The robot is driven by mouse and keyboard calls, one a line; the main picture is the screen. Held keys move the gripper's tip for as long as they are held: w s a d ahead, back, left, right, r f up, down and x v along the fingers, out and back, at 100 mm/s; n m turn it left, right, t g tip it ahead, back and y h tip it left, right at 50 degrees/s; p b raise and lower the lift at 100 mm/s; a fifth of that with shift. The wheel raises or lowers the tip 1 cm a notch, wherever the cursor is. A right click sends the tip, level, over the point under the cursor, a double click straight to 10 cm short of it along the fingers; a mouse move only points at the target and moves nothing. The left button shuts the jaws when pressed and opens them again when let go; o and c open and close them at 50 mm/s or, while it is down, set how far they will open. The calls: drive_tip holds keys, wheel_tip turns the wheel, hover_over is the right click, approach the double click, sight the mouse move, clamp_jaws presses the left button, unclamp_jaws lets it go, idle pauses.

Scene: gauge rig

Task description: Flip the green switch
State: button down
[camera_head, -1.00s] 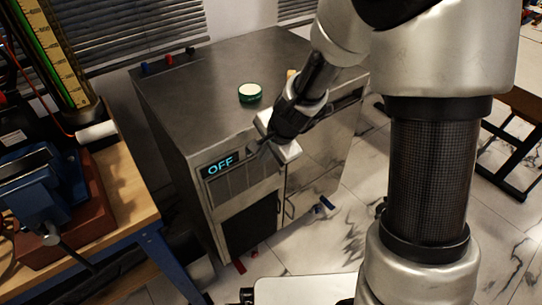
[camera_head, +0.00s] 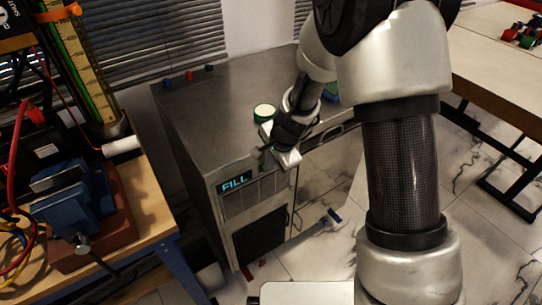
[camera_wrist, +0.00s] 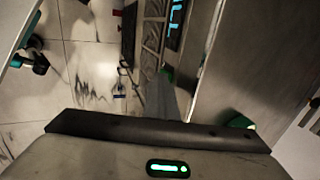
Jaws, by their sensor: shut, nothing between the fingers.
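The steel cabinet (camera_head: 225,110) has a lit display (camera_head: 234,182) on its front that reads FILL. A small green part, likely the green switch (camera_wrist: 167,71), shows at the finger end in the wrist view. It is mostly hidden, so I cannot tell its position. My gripper (camera_head: 262,156) is at the upper front edge of the cabinet, just right of the display. In the wrist view my gripper (camera_wrist: 163,95) is shut with nothing held, its tip at or very near the green part. I cannot tell whether they touch.
A green and white roll (camera_head: 264,112) sits on the cabinet top, close to my arm. A workbench (camera_head: 150,205) with a blue vise (camera_head: 70,205) stands at the left. Small coloured items (camera_head: 188,76) lie at the cabinet's back edge. A table (camera_head: 490,60) stands at the right.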

drive_tip(key=shift+r, duration=0.15)
drive_tip(key=shift+r+p, duration=0.6)
drive_tip(key=shift+s+d, duration=0.1)
